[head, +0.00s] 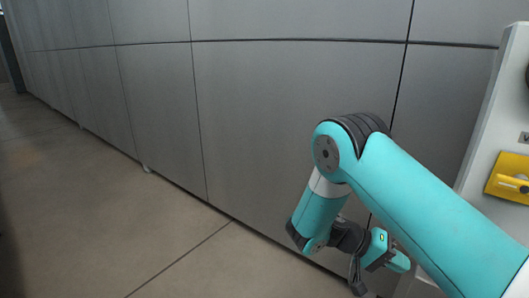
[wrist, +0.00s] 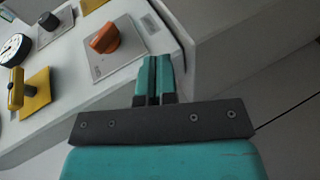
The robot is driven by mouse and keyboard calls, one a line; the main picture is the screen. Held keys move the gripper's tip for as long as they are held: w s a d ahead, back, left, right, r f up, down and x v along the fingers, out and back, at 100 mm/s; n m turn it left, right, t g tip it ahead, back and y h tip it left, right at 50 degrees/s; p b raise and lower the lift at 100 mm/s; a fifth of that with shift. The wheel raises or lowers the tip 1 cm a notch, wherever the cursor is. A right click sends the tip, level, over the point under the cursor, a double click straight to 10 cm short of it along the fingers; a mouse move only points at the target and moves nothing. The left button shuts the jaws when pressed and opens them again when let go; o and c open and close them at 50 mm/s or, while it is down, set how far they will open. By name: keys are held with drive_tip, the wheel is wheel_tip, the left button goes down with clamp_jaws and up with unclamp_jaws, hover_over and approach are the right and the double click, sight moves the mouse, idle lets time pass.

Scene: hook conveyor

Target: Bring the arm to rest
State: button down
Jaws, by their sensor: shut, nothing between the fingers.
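My gripper (wrist: 158,82) shows in the wrist view with its two teal fingers together and nothing between them. It points toward a light grey control panel (wrist: 100,100), and its fingertips appear just below an orange rotary knob (wrist: 105,38) on a grey plate. I cannot tell how far apart they are. In the head view my teal arm reaches in from the lower right and bends down at the elbow. The gripper's fingers are not clear there.
The panel also carries a yellow handle (wrist: 17,90), a dark knob (wrist: 48,21) and a round gauge (wrist: 13,48). In the head view a yellow switch (head: 510,178) sits at the right edge. A grey panelled wall (head: 290,110) stands behind my arm. The floor (head: 100,210) at left is clear.

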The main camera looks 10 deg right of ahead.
drive_tip(key=s+a+r+n+t+y+p, duration=0.1)
drive_tip(key=s+a+r+n+t+y, duration=0.2)
drive_tip(key=a+r+n+y, duration=0.2)
drive_tip(key=s+a+r+n+t+y+p, duration=0.1)
drive_tip(key=s+a+r+n+t+y, duration=0.2)
drive_tip(key=a+r+y, duration=0.4)
drive_tip(key=s+a+r+n, duration=0.1)
drive_tip(key=a+r+n, duration=0.1)
drive_tip(key=r, duration=0.3)
drive_tip(key=shift+a+r, duration=0.25)
drive_tip(key=shift+a, duration=0.6)
drive_tip(key=c, duration=1.7)
unclamp_jaws()
drive_tip(key=s+a+r+n+y, duration=0.1)
drive_tip(key=s+a+r, duration=0.1)
drive_tip(key=s, duration=0.1)
drive_tip(key=s+a+r+n+y, duration=0.2)
drive_tip(key=s, duration=0.1)
drive_tip(key=s+a+r+n+y, duration=0.1)
drive_tip(key=s+a+r, duration=0.1)
drive_tip(key=s, duration=0.1)
drive_tip(key=shift+s+a+r+t, duration=0.1)
drive_tip(key=shift+t, duration=0.2)
drive_tip(key=shift+c, duration=0.2)
drive_tip(key=o, duration=0.3)
drive_tip(key=shift+s+a+r+n+y, duration=0.15)
drive_tip(key=shift+s+a+n+y, duration=0.05)
drive_tip(key=shift+s+n+y, duration=0.1)
drive_tip(key=o, duration=0.4)
drive_tip(key=shift+c, duration=0.2)
